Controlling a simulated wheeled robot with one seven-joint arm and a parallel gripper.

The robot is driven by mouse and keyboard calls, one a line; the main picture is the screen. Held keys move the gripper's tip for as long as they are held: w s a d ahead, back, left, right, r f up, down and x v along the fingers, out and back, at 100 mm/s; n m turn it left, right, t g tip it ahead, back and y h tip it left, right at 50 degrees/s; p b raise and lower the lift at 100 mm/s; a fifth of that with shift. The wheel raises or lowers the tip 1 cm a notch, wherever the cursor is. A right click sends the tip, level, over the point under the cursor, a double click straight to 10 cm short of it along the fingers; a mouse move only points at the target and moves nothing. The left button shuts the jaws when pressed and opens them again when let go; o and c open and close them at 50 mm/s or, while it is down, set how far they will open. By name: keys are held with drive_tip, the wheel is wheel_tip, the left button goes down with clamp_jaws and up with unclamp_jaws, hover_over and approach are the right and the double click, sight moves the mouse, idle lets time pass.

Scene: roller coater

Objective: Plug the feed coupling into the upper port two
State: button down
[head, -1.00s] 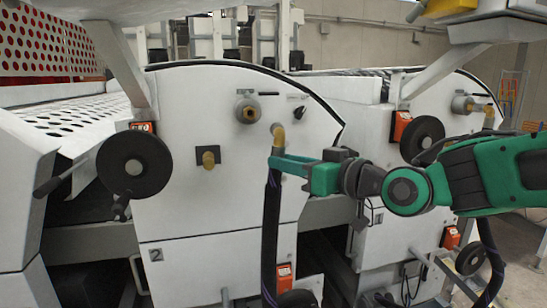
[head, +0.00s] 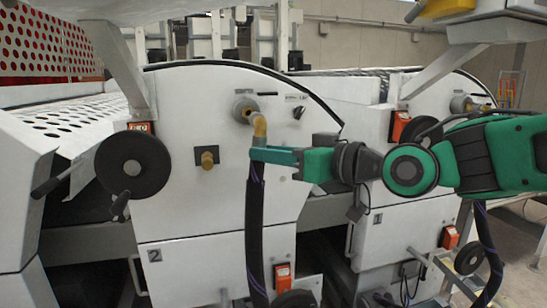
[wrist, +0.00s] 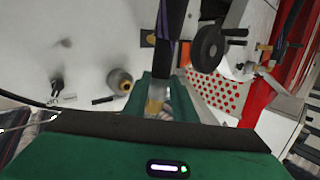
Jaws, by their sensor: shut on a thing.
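The feed coupling (head: 259,127) is a brass elbow on top of a black hose (head: 254,225). My gripper (head: 259,153) is shut on it just below the bend, and it stands roughly upright. The upper port two (head: 243,107) is a round grey fitting with a brass centre on the white panel marked 2. In the head view the elbow's upper end overlaps the port's lower right edge. In the wrist view the coupling (wrist: 156,98) shows beside the port (wrist: 120,80), with a gap between them in the picture. The coupling's depth from the panel is unclear.
A lower brass port (head: 207,159) on a dark square plate sits down and left. A black handwheel (head: 133,165) stands further left. A small black knob (head: 299,112) is right of the upper port. Another white machine panel (head: 385,225) stands at the right.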

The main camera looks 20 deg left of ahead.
drive_tip(key=shift+w+a, duration=0.45)
drive_tip(key=shift+w, duration=0.25)
drive_tip(key=shift+w+a, duration=0.4)
drive_tip(key=shift+w, duration=0.35)
drive_tip(key=shift+w+a, duration=0.45)
drive_tip(key=shift+w, duration=0.25)
drive_tip(key=shift+w+a+r, duration=0.15)
drive_tip(key=shift+w+a, duration=0.6)
drive_tip(key=shift+w, duration=0.3)
idle(0.7)
drive_tip(key=c, duration=1.4)
unclamp_jaws()
drive_tip(key=shift+d, duration=0.1)
drive_tip(key=v, duration=1)
drive_tip(key=shift+s+d, duration=0.1)
drive_tip(key=shift+d, duration=0.2)
